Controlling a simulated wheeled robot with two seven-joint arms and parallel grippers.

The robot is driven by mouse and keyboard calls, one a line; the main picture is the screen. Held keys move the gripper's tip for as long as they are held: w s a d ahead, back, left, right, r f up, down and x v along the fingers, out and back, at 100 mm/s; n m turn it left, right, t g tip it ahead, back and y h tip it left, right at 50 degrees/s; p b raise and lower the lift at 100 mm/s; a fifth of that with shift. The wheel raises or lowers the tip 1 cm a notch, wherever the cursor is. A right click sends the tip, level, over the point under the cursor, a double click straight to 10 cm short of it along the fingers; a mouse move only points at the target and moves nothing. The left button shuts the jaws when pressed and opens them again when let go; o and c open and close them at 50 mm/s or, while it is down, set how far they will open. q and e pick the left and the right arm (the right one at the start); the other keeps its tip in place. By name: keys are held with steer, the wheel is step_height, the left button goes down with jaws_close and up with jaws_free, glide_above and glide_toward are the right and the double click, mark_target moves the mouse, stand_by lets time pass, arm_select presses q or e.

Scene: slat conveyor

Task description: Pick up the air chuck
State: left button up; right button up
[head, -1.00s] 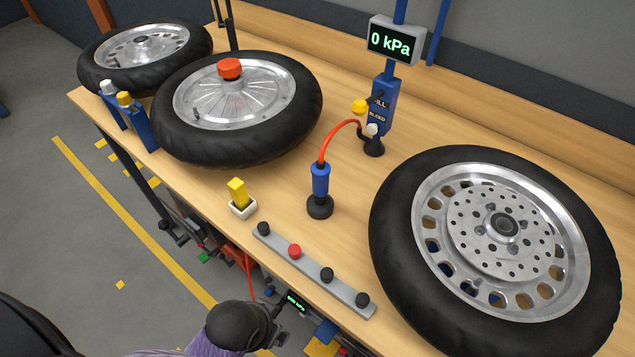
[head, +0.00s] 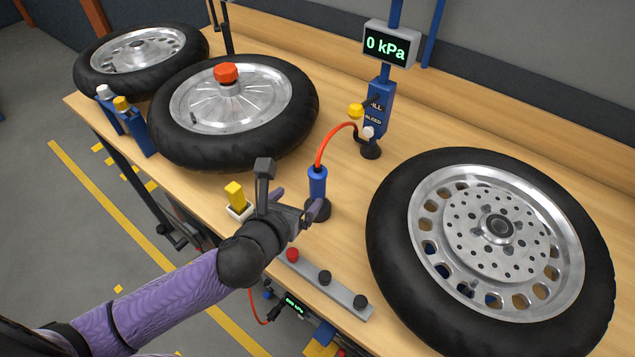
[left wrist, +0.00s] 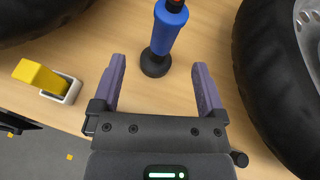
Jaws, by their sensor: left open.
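The air chuck (head: 317,183) is a blue cylinder standing upright in a round black holder (head: 317,211) on the workbench, with a red hose (head: 333,140) rising from its top. My left gripper (head: 298,204) is open and empty, just in front of the chuck. In the left wrist view, the chuck (left wrist: 169,32) stands ahead of the open purple fingers of the left gripper (left wrist: 160,76), roughly centred between them, not enclosed by them. The chuck's holder is partly hidden behind the gripper in the head view. My right gripper is out of view.
A wheel (head: 493,226) lies to the right and another (head: 235,100) to the left. A yellow block in a white holder (head: 238,199) is beside the gripper. A grey strip with knobs (head: 340,290) lies along the front edge. A post with a 0 kPa display (head: 391,45) stands behind.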

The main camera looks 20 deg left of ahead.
mark_target(321, 174)
arm_select(q)
steer(key=shift+m, duration=0.4)
steer(key=b+x, duration=0.1)
steer(key=x, duration=0.2)
steer(key=b+x, duration=0.1)
steer(key=x, duration=0.2)
steer(key=r+x, duration=0.1)
steer(key=x, duration=0.3)
steer(key=shift+w+d+b, duration=0.25)
steer(key=shift+d+b, duration=0.15)
steer(key=shift+s+r, duration=0.1)
steer(key=shift+c, duration=0.4)
jaws_close()
